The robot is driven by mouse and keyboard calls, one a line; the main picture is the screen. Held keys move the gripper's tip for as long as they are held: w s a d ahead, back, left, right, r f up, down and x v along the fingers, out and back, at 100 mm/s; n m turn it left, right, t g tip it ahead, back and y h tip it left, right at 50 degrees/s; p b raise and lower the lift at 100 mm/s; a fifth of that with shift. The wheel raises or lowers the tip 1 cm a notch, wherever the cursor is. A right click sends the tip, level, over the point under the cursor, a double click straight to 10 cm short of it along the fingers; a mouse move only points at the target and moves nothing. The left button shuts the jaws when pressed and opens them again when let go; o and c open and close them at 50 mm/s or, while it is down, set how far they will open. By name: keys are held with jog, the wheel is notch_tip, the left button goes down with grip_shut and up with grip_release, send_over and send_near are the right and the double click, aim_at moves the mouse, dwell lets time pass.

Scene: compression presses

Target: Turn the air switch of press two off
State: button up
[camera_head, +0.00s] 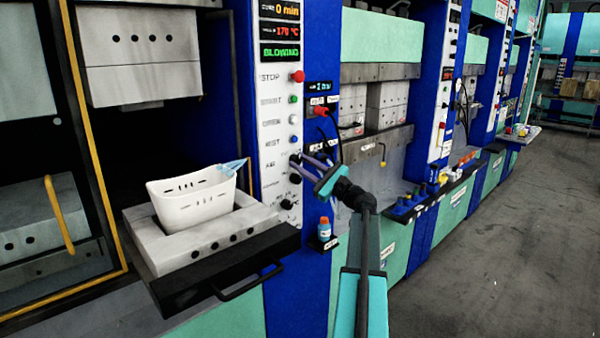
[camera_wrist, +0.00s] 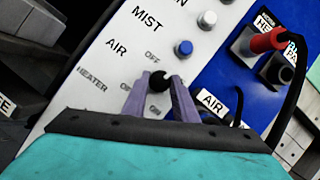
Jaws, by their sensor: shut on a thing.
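The white control panel (camera_head: 275,130) of the nearest press carries a column of buttons and black knobs. The black air switch knob (camera_wrist: 158,82) sits beside the AIR label in the wrist view, with OFF printed above it and ON below. My gripper (camera_head: 298,161) reaches the panel from the right in the head view. Its two purple fingers are shut on the air switch, one on each side. The fingers hide part of the knob, so I cannot tell which way it points. The panel's display (camera_head: 279,52) reads BLOWING.
A blue button (camera_wrist: 184,48) beside MIST is just above the knob. A red plug with a black cable (camera_wrist: 266,40) is to the right. A white basket (camera_head: 195,198) stands on the metal mould at left. A small bottle (camera_head: 324,229) stands below my gripper. The right floor is clear.

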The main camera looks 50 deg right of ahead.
jog(key=n+b, duration=0.1)
jog(key=n, duration=0.1)
jog(key=n+g+y+b, duration=0.1)
jog(key=n+b, duration=0.1)
jog(key=n+y+b, duration=0.1)
jog(key=n, duration=0.1)
jog(key=shift+w+d+r+g+b, duration=0.15)
jog(key=shift+d+g+b, duration=0.1)
jog(key=shift+g+b, duration=0.15)
jog(key=shift+r+n+g+y+b, duration=0.2)
jog(key=shift+n+g+b, duration=0.3)
jog(key=shift+n, duration=0.65)
jog(key=shift+r+n+g+y+b, duration=0.1)
jog(key=shift+n+g+y+b, duration=0.35)
jog(key=shift+n, duration=0.7)
jog(key=o, duration=1)
jog(key=shift+o, duration=0.2)
jog(key=shift+f, duration=0.1)
jog(key=shift+h, duration=0.25)
jog(key=shift+s+f, duration=0.1)
jog(key=shift+s, duration=0.1)
jog(key=b+v, duration=0.2)
jog(key=v, duration=1.1)
jog(key=shift+s, duration=0.25)
jog(key=shift+f, duration=0.1)
